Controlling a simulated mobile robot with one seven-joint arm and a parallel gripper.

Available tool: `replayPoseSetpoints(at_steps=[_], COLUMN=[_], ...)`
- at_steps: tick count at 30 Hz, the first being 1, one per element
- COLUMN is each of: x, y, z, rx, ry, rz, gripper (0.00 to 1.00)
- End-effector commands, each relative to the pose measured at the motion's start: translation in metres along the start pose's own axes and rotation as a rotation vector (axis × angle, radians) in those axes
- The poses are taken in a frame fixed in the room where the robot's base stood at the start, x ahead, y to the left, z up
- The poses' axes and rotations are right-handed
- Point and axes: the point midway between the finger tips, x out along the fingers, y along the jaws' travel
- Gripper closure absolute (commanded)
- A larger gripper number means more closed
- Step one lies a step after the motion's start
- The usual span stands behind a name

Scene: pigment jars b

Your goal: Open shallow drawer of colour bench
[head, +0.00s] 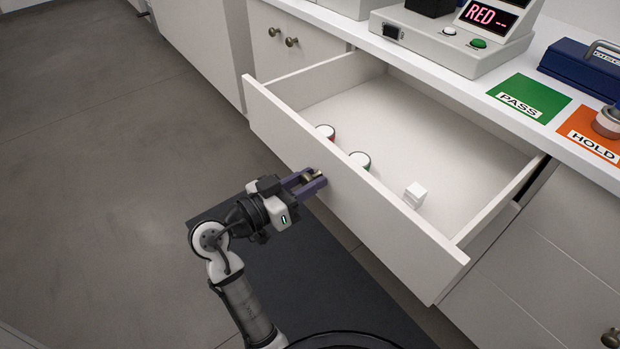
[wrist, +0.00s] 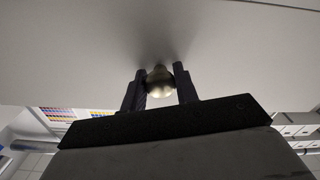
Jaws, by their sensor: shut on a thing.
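The shallow drawer (head: 430,140) of the colour bench is pulled well out in the head view, its inside showing. Its white front panel (head: 390,232) faces my arm. My gripper (head: 312,180) is at the outside of the panel, shut on a brass knob, which shows between the two fingers in the wrist view (wrist: 159,82). In the drawer are a jar with a red band (head: 325,131), a jar with a green band (head: 360,160) and a small white block (head: 415,194). The panel partly hides both jars.
The white benchtop (head: 450,84) behind carries a device with a RED display (head: 490,17), a green PASS mat (head: 529,97), an orange HOLD mat (head: 590,136) with a jar on it (head: 608,122), and a blue case (head: 580,68). Open floor (head: 100,170) lies left.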

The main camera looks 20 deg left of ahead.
Motion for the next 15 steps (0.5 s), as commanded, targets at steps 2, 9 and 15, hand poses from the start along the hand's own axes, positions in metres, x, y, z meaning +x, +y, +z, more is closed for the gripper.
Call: replayPoseSetpoints(at_steps=[2,9,15], x=[0.0001,0.0003,0.0004], y=[0.0003,0.0002,0.0001], z=[0.0,-0.0001,-0.0001], rx=[0.0,0.0,0.0], ry=[-0.001,0.0,0.0], rz=[0.001,0.001,0.0], gripper=[1.0,0.48,0.48])
